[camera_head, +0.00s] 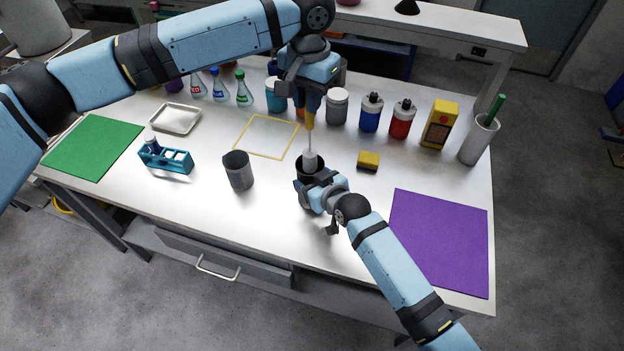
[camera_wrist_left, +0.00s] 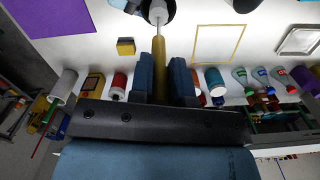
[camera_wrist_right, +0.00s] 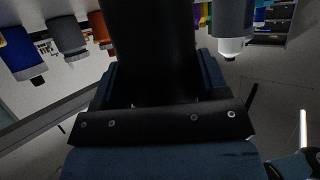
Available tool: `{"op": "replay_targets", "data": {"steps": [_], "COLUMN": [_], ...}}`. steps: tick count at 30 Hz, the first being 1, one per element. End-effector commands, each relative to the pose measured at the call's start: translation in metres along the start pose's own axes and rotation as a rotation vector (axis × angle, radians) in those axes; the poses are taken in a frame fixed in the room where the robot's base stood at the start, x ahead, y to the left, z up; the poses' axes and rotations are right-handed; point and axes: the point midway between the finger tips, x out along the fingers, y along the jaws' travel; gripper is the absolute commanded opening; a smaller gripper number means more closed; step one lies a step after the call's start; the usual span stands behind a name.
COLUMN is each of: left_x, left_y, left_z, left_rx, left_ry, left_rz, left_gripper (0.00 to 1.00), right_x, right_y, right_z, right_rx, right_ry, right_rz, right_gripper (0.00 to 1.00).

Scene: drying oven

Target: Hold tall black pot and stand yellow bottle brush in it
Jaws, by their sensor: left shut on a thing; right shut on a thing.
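The tall black pot (camera_head: 299,167) stands at the front middle of the table; its dark body fills the upper middle of the right wrist view (camera_wrist_right: 150,45). My right gripper (camera_head: 313,187) is shut on the pot from the front. The yellow bottle brush (camera_head: 310,121) hangs upright, handle up, in my left gripper (camera_head: 311,98), which is shut on the handle. The brush's pale head is at the pot's mouth, seemingly partly inside; its exact depth I cannot tell. The left wrist view shows the yellow handle (camera_wrist_left: 159,65) between the fingers and the pale head (camera_wrist_left: 157,13) over the dark opening.
A grey cup (camera_head: 238,171) stands left of the pot, and a yellow sponge (camera_head: 369,160) lies to the right. Several bottles and jars line the back. A blue rack (camera_head: 167,159), a yellow-outlined square (camera_head: 266,137) and a purple mat (camera_head: 440,240) are on the table.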

Motion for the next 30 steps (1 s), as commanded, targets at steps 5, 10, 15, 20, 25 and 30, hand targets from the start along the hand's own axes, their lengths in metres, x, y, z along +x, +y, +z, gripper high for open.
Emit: {"op": "replay_targets", "data": {"steps": [5,10,15,20,25,30], "left_x": [0.013,0.02,0.021,0.021,0.021,0.021], "left_y": [0.0,0.0,0.0,0.0,0.0,0.0], "left_z": [-0.001,-0.001,-0.001,-0.001,-0.001,-0.001], "left_rx": [0.0,0.0,0.0,0.0,0.0,0.0], "left_ry": [-0.001,-0.001,0.0,0.0,0.0,0.0], "left_rz": [0.0,0.0,0.0,0.0,0.0,0.0], "left_gripper": [0.0,0.0,0.0,0.29,0.47,0.47], "right_x": [0.0,0.0,0.0,0.0,0.0,0.0], "right_y": [0.0,0.0,0.0,0.0,0.0,0.0], "right_z": [0.0,0.0,0.0,0.0,0.0,0.0], "right_rx": [0.0,0.0,0.0,0.0,0.0,0.0], "right_ry": [-0.001,-0.001,-0.001,-0.001,-0.001,-0.001], "right_rz": [0.0,0.0,0.0,0.0,0.0,0.0], "right_gripper": [0.44,0.44,0.44,0.44,0.44,0.44]}}
